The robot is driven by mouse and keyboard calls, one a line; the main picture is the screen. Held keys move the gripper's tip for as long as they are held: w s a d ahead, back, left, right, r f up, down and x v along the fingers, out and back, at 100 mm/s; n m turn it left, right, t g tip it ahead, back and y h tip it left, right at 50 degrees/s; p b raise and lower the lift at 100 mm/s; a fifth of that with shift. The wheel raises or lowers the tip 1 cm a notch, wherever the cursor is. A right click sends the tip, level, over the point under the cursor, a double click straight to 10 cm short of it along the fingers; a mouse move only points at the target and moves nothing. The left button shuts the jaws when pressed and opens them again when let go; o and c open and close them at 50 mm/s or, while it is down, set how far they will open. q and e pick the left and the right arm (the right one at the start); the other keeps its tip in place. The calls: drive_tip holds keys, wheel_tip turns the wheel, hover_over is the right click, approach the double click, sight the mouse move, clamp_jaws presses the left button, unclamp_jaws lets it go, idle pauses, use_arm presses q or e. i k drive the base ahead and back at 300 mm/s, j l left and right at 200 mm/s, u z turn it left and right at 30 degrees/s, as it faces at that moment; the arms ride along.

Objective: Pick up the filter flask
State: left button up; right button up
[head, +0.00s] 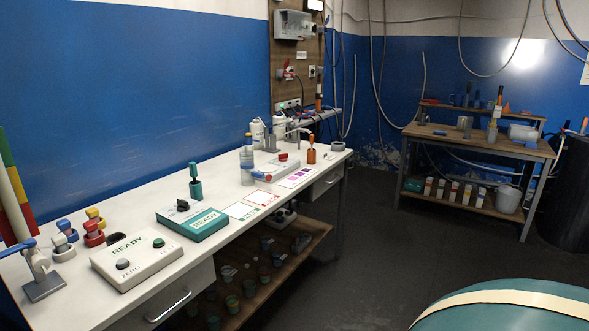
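I cannot pick out a filter flask with certainty. A clear bottle-like vessel (247,166) with bluish liquid stands upright on the far half of the long white bench (140,211). Its details are too small to tell whether it is the flask. Two white bottles (257,132) stand behind it near the wall. Neither of my grippers shows in the head view.
Control boxes marked READY, one white (135,268) and one teal (195,229), sit on the bench. A wooden shelf (290,250) below holds several cups. A wooden table (480,142) stands at the back right. Dark floor (370,245) between is clear. A rounded teal object (510,312) fills the bottom right.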

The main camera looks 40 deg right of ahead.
sight(247, 164)
drive_tip(key=z, duration=1.15)
drive_tip(key=i+l+u, duration=0.15)
drive_tip(key=i+l, duration=0.45)
drive_tip(key=i, duration=0.1)
